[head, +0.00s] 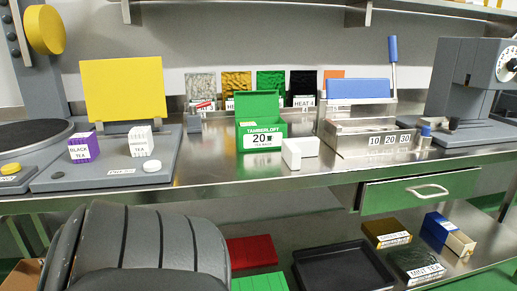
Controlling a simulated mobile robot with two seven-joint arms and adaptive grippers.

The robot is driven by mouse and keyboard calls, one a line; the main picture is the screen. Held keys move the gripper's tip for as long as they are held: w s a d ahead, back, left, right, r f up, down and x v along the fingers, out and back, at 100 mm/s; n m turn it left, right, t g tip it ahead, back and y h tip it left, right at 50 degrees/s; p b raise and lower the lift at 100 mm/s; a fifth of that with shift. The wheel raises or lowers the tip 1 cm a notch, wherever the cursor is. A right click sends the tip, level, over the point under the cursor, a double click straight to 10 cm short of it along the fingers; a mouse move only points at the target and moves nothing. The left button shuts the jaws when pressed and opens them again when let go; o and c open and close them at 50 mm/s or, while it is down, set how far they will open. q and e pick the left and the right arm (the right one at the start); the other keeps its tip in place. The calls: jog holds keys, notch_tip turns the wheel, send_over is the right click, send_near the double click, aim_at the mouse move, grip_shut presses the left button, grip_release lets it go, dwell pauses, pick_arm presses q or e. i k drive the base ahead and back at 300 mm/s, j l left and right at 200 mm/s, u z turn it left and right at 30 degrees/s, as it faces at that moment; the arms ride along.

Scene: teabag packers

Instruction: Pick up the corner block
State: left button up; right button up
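A small white block (291,155) with a stepped, corner-like shape stands on the steel bench, just right of the green tea box (262,138). It looks like the corner block, but no label on it can be read. A small grey block (193,124) stands farther back on the bench, left of the green box. Neither of my grippers shows in the head view, so I cannot see where they are relative to the block.
Right of the white block is a steel fixture (368,142) marked 10, 20, 30, with a blue top and lever. A grey tray (85,180) holds purple and white tea boxes at left. A dark ribbed shape (140,245) fills the lower left. A green drawer (418,190) is below.

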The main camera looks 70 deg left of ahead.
aim_at(293, 150)
jog(key=u, duration=1.8)
jog(key=i+l+z, duration=0.1)
jog(key=i+l, duration=0.25)
jog(key=i, duration=0.15)
jog(key=i+l+z, duration=0.15)
jog(key=i+l, duration=0.2)
jog(key=i, duration=0.15)
jog(key=l, duration=0.5)
jog(key=k+l+z, duration=0.1)
jog(key=z, duration=0.15)
jog(key=i+j+u, duration=0.1)
jog(key=j, duration=0.2)
jog(key=i+j+u, duration=0.15)
jog(key=j, duration=0.1)
